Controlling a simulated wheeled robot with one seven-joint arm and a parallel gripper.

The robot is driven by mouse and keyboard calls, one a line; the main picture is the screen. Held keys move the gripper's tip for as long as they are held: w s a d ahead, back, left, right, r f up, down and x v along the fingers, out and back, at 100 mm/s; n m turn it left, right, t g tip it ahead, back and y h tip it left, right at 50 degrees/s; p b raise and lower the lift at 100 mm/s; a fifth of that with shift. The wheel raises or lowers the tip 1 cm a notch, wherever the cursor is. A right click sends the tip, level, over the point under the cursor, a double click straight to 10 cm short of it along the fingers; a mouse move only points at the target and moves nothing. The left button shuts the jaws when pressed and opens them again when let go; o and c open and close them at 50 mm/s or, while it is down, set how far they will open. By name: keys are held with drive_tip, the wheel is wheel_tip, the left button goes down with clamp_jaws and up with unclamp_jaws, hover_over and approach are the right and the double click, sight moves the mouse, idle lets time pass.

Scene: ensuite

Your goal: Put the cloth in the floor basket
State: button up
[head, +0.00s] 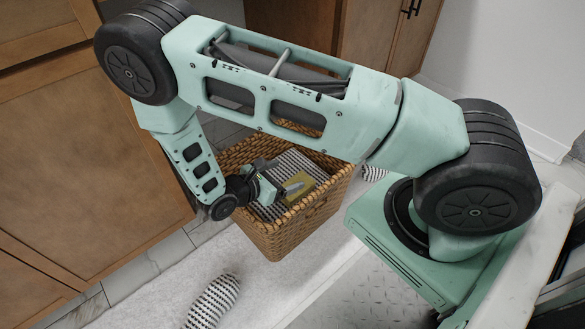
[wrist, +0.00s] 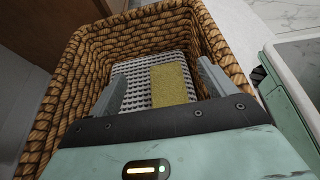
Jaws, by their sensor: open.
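The woven wicker basket (head: 290,238) stands on the floor and fills much of the wrist view (wrist: 62,100). Inside it lies a flat yellow-olive rectangle (wrist: 174,85), which looks like the cloth; it also shows in the head view (head: 304,181). It rests on a black-and-white patterned piece (wrist: 140,88) in the basket. My gripper (wrist: 163,80) points down into the basket. Its two grey fingers are spread apart, one on each side of the yellow piece in the picture. Whether either finger touches it I cannot tell. The yellow piece's near edge is hidden by my gripper.
A pale rug (head: 160,292) lies under and in front of the basket. A patterned slipper (head: 213,302) lies on it, and another (head: 373,173) shows partly behind the basket's right side. Wooden cabinets (head: 90,160) stand close on the left. A white wall (head: 490,60) is at back right.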

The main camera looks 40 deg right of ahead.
drive_tip(key=p+v, duration=0.2)
drive_tip(key=v, duration=0.5)
drive_tip(key=s+a+r+m+y, duration=0.3)
drive_tip(key=s+r+y, duration=0.1)
drive_tip(key=r, duration=0.5)
drive_tip(key=s+a+r+m+y, duration=0.4)
drive_tip(key=s+r, duration=0.3)
drive_tip(key=r, duration=0.2)
drive_tip(key=s+a+r+m+y, duration=0.3)
drive_tip(key=s+r+y, duration=0.3)
drive_tip(key=r, duration=0.4)
drive_tip(key=shift+s+a+m, duration=0.25)
drive_tip(key=shift+a+m, duration=0.15)
drive_tip(key=shift+a, duration=0.3)
drive_tip(key=shift+r+p, duration=0.15)
drive_tip(key=shift+p, duration=0.15)
